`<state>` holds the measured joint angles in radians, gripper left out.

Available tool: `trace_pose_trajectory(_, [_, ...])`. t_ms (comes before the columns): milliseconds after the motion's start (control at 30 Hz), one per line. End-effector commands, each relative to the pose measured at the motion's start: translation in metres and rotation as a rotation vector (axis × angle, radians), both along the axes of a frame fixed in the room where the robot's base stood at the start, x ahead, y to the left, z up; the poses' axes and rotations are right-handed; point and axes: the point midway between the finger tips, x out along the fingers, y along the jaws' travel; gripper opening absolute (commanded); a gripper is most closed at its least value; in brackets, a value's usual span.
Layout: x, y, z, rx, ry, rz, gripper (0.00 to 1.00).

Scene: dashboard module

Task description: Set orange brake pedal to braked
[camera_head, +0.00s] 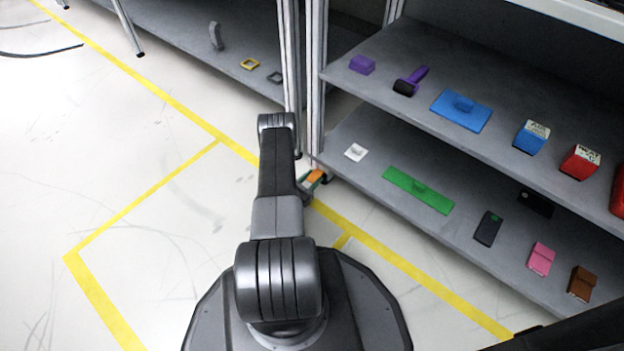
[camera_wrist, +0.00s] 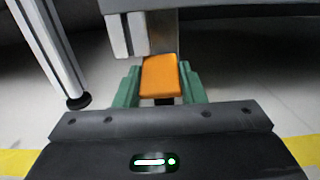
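The orange brake pedal (camera_wrist: 160,76) is in the middle of the wrist view, a flat orange pad in front of a grey upright post. My gripper (camera_wrist: 160,88) has its two green fingers spread apart, one to the left and one to the right of the pedal. Whether either finger touches the pedal is not clear. In the head view a small orange patch of the pedal (camera_head: 315,176) shows low by the shelf post, just right of my arm. My gripper is mostly hidden there behind my arm. The pedal's full tilt cannot be told.
The grey lower shelf (camera_head: 372,177) and upper shelf (camera_head: 400,48) hold several coloured items to the right. A metal shelf post (camera_head: 313,85) stands right by my arm. A table leg (camera_wrist: 58,60) is left in the wrist view. Open floor (camera_head: 130,180) lies left.

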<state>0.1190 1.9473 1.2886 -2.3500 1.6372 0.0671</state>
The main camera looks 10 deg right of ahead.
Motion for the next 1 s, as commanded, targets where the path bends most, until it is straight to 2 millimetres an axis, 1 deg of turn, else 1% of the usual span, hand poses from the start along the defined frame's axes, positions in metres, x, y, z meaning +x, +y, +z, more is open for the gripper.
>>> trace_pose_trajectory(367, [0.0004, -0.0006, -0.0042, -0.064, -0.050, 0.000, 0.14])
trace_pose_trajectory(600, [0.0004, -0.0004, -0.0039, -0.066, -0.052, 0.000, 0.14])
trace_pose_trajectory(633, [0.0004, -0.0004, -0.0040, -0.066, -0.052, 0.000, 0.40])
trace_pose_trajectory(700, [0.0004, -0.0004, -0.0040, -0.066, -0.052, 0.000, 0.54])
trace_pose_trajectory(733, [0.0004, -0.0004, -0.0040, -0.066, -0.052, 0.000, 0.58])
trace_pose_trajectory(1000, [0.0001, 0.0000, -0.0040, -0.065, -0.051, 0.000, 0.58])
